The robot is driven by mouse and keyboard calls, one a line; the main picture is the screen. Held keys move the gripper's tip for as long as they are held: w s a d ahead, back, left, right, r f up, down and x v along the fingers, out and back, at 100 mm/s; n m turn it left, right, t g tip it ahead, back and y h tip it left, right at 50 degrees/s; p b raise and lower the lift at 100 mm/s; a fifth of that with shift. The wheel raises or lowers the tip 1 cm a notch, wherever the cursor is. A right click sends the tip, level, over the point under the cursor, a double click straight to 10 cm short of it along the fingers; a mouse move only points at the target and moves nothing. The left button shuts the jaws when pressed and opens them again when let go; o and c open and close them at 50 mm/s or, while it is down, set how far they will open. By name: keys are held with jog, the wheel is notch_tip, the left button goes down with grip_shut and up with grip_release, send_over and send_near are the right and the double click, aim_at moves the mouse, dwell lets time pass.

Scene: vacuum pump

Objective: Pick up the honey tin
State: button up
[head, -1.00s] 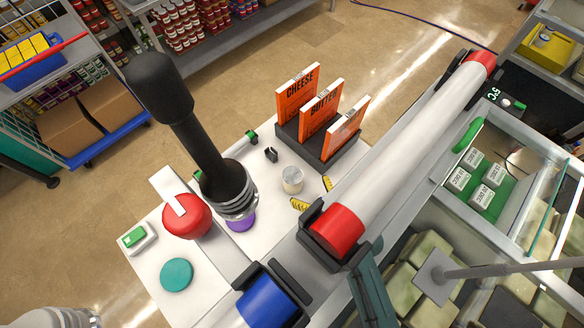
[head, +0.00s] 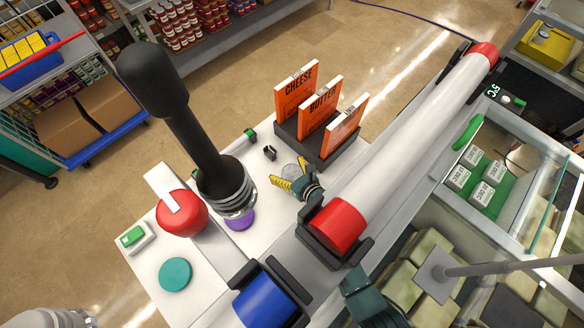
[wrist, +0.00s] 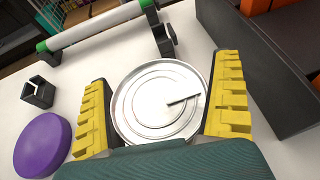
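A round silver tin, which I take to be the honey tin (wrist: 158,102), stands on the white counter; no label shows. Its ringed metal lid with a small dark bar faces up in the wrist view. In the head view the tin (head: 290,170) is partly hidden by my gripper (head: 293,178). My gripper (wrist: 162,90) is open, with yellow ribbed fingers on opposite sides of the tin. The gaps beside the tin look very narrow, and I cannot tell whether the fingers touch it.
A dark rack (head: 330,158) with orange boxes stands close behind the tin. A purple disc (wrist: 42,145) and small black clip (wrist: 38,92) are to the left. A long white roller (head: 410,150) with red ends runs at right. A black-handled device (head: 190,130) stands left.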

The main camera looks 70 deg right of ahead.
jog(key=c, duration=1.3)
jog(key=shift+d+r, duration=0.1)
jog(key=shift+r, duration=0.05)
